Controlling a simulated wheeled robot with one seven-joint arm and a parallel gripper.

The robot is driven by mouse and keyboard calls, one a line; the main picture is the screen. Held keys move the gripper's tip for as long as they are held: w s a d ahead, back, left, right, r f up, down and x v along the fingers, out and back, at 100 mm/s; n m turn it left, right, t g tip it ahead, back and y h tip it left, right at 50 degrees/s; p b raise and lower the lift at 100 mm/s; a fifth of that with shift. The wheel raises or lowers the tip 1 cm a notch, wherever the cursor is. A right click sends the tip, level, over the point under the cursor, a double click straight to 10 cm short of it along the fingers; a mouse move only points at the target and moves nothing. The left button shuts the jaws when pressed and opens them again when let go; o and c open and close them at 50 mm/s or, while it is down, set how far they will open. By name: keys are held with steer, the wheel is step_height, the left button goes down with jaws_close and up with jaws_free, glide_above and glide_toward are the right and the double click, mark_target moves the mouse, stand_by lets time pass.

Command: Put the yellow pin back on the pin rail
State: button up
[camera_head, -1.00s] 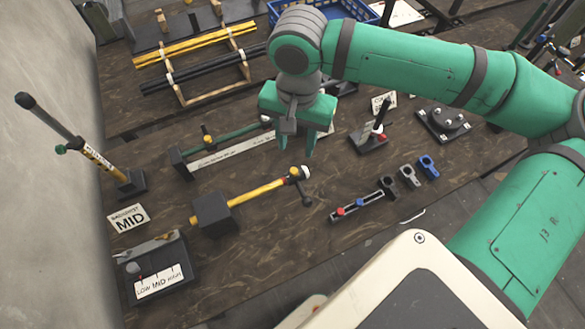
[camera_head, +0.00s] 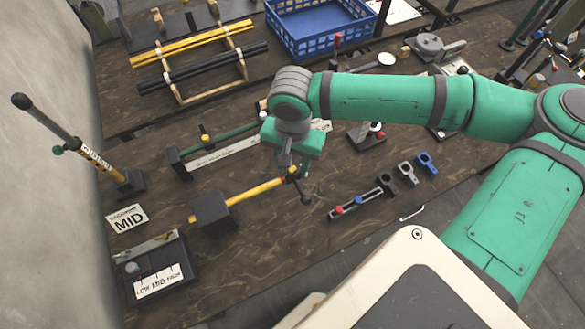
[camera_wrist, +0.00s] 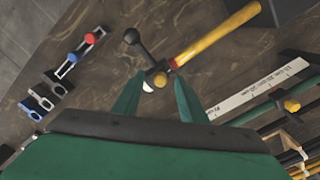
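A yellow pin (camera_wrist: 160,79) with a round head shows at the collar end of a yellow bar (camera_head: 258,191). In the head view my gripper mostly hides it. My gripper (camera_wrist: 158,76) is over that end, open, its green fingers on either side of the pin's head with gaps visible. It also shows in the head view (camera_head: 297,177). Whether the fingers touch the collar, I cannot tell. The pin rail (camera_head: 357,203) is a small slotted bar right of my gripper, holding a red pin (camera_head: 338,210) and a blue pin (camera_head: 359,199). It also shows in the wrist view (camera_wrist: 79,54).
The yellow bar runs from a black block (camera_head: 212,210). A black-knobbed lever (camera_head: 306,199) hangs by its collar. Black, grey and blue clamps (camera_head: 425,164) stand beyond the pin rail. A ruler rail (camera_head: 222,155) lies behind.

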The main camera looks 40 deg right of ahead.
mark_target(293, 168)
jaws_close()
stand_by(0.3)
steer(key=shift+r, duration=0.5)
step_height(293, 168, up, 2)
steer(key=shift+r, duration=0.1)
steer(key=s+d+r, duration=0.6)
steer(key=s+r, duration=0.3)
steer(key=s, duration=0.4)
steer(key=s+d+f+n, duration=0.4)
steer(key=d+f+n, duration=0.2)
steer(key=d+f, duration=0.3)
steer(key=shift+d+f, duration=0.4)
steer(key=shift+d, duration=0.1)
